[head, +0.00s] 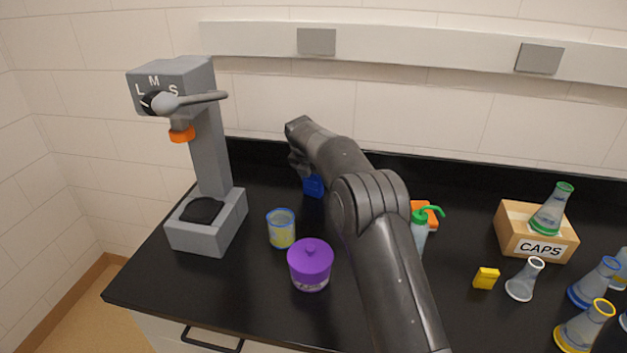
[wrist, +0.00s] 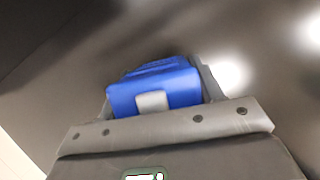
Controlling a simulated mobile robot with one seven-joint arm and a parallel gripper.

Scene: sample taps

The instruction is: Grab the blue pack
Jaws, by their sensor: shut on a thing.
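The blue pack (head: 313,186) shows below my gripper (head: 301,168) in the head view, toward the back of the black counter. My arm comes in from the lower right and hides part of that area. In the wrist view the blue pack (wrist: 155,88) sits between the fingers of my gripper (wrist: 155,100), with a light grey patch on its face. My gripper is shut on it. I cannot tell whether the pack touches the counter.
A grey tap stand (head: 210,140) rises at left. A yellow-blue beaker (head: 281,229) and a purple lidded jar (head: 310,264) stand in front of the pack. A green-topped bottle (head: 420,230), yellow pack (head: 486,278), CAPS box (head: 535,238) and several flasks are at right.

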